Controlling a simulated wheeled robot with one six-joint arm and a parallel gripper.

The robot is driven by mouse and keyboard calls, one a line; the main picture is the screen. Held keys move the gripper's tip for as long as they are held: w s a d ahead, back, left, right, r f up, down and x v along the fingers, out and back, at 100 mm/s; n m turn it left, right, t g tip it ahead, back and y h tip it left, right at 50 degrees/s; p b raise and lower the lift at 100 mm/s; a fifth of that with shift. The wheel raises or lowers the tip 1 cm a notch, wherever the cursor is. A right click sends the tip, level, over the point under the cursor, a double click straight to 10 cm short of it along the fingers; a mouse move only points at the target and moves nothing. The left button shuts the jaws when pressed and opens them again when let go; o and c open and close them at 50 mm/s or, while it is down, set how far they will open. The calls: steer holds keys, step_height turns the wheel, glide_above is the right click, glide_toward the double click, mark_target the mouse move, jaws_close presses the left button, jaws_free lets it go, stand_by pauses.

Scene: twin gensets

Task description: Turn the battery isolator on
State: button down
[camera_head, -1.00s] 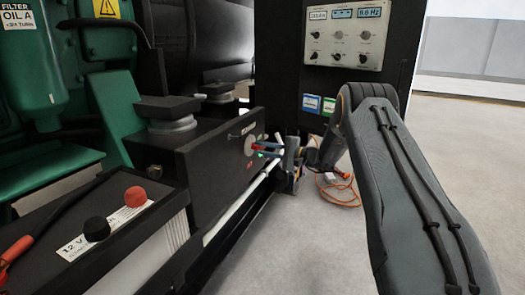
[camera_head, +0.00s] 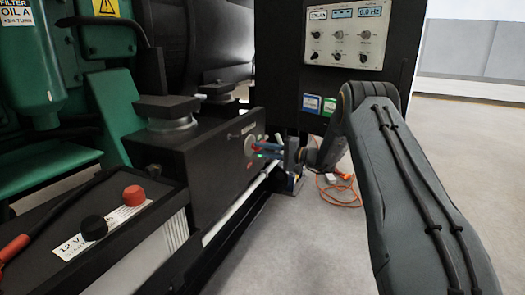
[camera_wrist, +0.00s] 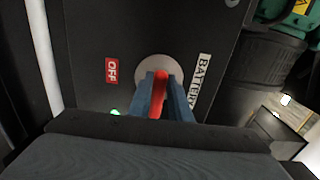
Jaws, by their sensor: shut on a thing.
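The battery isolator is a pale round plate (camera_wrist: 157,68) with a red handle (camera_wrist: 159,84) on a dark panel. In the wrist view my gripper (camera_wrist: 161,97) has its two blue fingers shut on the red handle, one on each side. A red OFF label (camera_wrist: 111,70) is to the left of the plate and a white BATTERY label (camera_wrist: 200,82) to its right. In the head view my gripper (camera_head: 266,149) reaches the isolator plate (camera_head: 252,146) from the right. The fingers hide part of the plate and handle.
A green light (camera_wrist: 115,112) shows near the isolator. A control panel (camera_head: 343,35) stands above and behind my gripper. A battery with black (camera_head: 94,227) and red (camera_head: 134,195) terminal caps is at lower left. An orange cable (camera_head: 345,190) lies on the floor; the right floor is clear.

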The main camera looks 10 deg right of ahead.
steer(key=c, duration=1.6)
jaws_free()
steer(key=shift+c, duration=0.2)
steer(key=shift+s, duration=0.1)
steer(key=p+v, duration=0.1)
steer(key=v, duration=0.6)
steer(key=shift+s+d, duration=0.2)
steer(key=shift+d, duration=0.1)
steer(key=shift+a, duration=0.1)
